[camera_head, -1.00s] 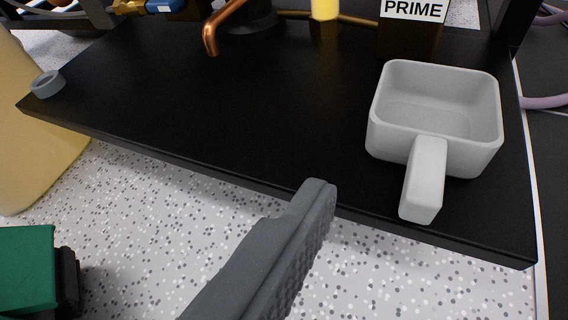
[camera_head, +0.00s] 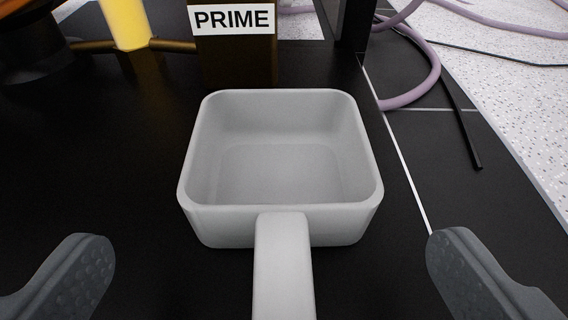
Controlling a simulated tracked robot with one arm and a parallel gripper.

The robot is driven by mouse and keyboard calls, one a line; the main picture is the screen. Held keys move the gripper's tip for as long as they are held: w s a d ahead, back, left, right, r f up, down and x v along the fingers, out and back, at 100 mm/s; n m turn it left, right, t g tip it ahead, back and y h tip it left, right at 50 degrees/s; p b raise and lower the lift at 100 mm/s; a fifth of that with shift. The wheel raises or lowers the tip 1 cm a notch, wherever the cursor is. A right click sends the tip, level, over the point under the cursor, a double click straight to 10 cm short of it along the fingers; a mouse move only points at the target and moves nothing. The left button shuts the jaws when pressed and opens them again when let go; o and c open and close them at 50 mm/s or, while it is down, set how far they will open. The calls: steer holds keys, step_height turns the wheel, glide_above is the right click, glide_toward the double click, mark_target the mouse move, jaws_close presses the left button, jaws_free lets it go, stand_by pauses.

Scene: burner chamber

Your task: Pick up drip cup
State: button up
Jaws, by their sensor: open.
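The drip cup (camera_head: 280,226) is a light grey, square, open-topped cup with rounded corners and a straight handle (camera_head: 283,268) pointing toward me. It stands upright on a black surface in the middle of the view and looks empty. My gripper (camera_head: 272,270) is open, with one dark grey finger at the lower left and the other at the lower right. The handle lies between the fingers, with a wide gap on both sides. Neither finger touches the cup in the picture. The near end of the handle is cut off by the bottom edge.
A dark block with a PRIME label (camera_head: 233,19) stands just behind the cup. A yellow cylinder (camera_head: 126,22) and a brass-coloured pipe (camera_head: 172,46) are at the back left. Pink hoses (camera_head: 425,82) and a black cable (camera_head: 465,135) lie at the right. The black surface (camera_head: 90,150) left of the cup is clear.

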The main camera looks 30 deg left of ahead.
mark_target(285, 230)
steer(key=b+x, duration=0.1)
steer(key=x, duration=0.3)
steer(key=shift+w+f+b, duration=0.2)
steer(key=shift+w+b, duration=0.2)
steer(key=shift+r, duration=0.1)
steer(key=c, duration=1)
